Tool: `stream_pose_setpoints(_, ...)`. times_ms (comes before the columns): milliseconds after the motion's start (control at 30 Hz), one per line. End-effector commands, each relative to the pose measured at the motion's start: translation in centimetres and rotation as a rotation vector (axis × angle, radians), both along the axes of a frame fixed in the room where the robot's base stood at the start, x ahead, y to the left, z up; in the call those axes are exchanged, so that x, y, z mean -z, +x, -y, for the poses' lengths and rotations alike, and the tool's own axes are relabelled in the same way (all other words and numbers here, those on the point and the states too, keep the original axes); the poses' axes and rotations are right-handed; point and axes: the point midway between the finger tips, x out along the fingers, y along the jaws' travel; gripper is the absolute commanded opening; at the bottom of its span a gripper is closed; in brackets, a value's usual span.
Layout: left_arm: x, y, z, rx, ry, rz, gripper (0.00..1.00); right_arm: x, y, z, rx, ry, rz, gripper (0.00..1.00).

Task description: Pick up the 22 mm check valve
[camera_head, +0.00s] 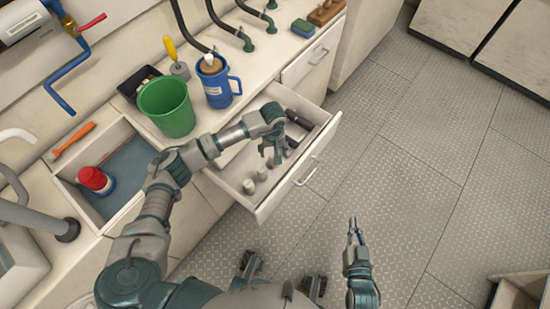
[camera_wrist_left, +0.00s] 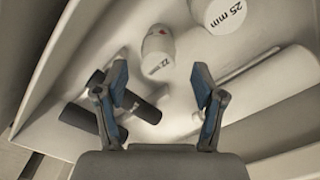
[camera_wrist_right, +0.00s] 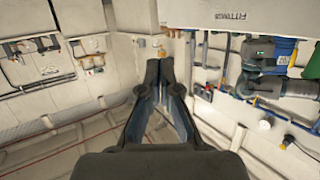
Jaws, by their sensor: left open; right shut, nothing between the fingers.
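The 22 mm check valve (camera_wrist_left: 158,52) is a white rounded piece with a small red mark and a "22 mm" label on its end face. It lies in the open drawer (camera_head: 262,211). In the left wrist view it is beyond my left gripper (camera_wrist_left: 160,92), between the lines of the two fingers and apart from them. The left gripper is open and empty; in the head view it hangs over the drawer (camera_head: 273,158). Two small white pieces show there; I cannot tell which is the 22 mm one. My right gripper (camera_head: 354,224) is shut and empty over the floor; the right wrist view shows its closed fingers (camera_wrist_right: 166,78).
A white piece marked 25 mm (camera_wrist_left: 226,12) lies close to the valve. Dark cylinders (camera_wrist_left: 144,106) lie near the left fingers. A green bucket (camera_head: 167,107) and a blue jug (camera_head: 218,88) stand on the counter behind the drawer.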

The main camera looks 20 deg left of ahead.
Motion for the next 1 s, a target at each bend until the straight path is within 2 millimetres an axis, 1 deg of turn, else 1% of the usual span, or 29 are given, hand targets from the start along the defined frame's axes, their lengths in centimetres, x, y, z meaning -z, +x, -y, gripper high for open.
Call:
stream_pose_setpoints(167, 1.6, -0.2, 0.2, 0.000, -0.002, -0.002, 0.69, -0.7, 0.4, -0.2, -0.001, 0.017, 0.055, 0.00)
stream_pose_setpoints(300, 4.1, -0.6, 0.4, -0.001, -0.002, -0.005, 0.69, -2.0, 0.8, -0.5, -0.003, 0.044, 0.150, 0.00)
stream_pose_setpoints(400, 5.2, -0.5, 0.4, 0.000, -0.002, -0.002, 0.69, -2.8, 1.0, -0.7, -0.003, 0.060, 0.206, 0.00)
stream_pose_setpoints(500, 5.6, -0.5, 0.4, 0.001, -0.001, 0.000, 0.69, -3.3, 1.0, -0.7, -0.004, 0.068, 0.234, 0.00)
stream_pose_setpoints(700, 5.5, -0.4, 0.4, 0.000, -0.001, 0.002, 0.69, -3.5, 1.0, -0.7, -0.004, 0.069, 0.238, 0.00)
stream_pose_setpoints(733, 5.5, -0.4, 0.4, 0.000, -0.001, 0.002, 0.64, -3.5, 1.0, -0.7, -0.004, 0.069, 0.238, 0.00)
stream_pose_setpoints(767, 5.5, -0.4, 0.4, 0.000, -0.001, 0.002, 0.57, -3.5, 1.0, -0.7, -0.004, 0.069, 0.238, 0.00)
stream_pose_setpoints(800, 5.5, -0.4, 0.4, 0.000, -0.001, 0.002, 0.47, -3.5, 1.0, -0.7, -0.004, 0.069, 0.238, 0.00)
stream_pose_setpoints(867, 5.5, -0.4, 0.4, 0.000, -0.001, 0.002, 0.32, -3.4, 1.1, -0.7, -0.004, 0.069, 0.235, 0.00)
stream_pose_setpoints(900, 5.5, -0.4, 0.4, 0.000, -0.001, 0.002, 0.22, -3.4, 1.2, -0.7, -0.004, 0.069, 0.235, 0.00)
stream_pose_setpoints(967, 5.5, -0.4, 0.4, 0.000, 0.000, 0.001, 0.07, -3.4, 1.2, -0.7, -0.004, 0.069, 0.234, 0.00)
stream_pose_setpoints(1000, 5.5, -0.4, 0.4, 0.000, 0.000, 0.001, 0.03, -3.4, 1.2, -0.7, -0.003, 0.068, 0.234, 0.00)
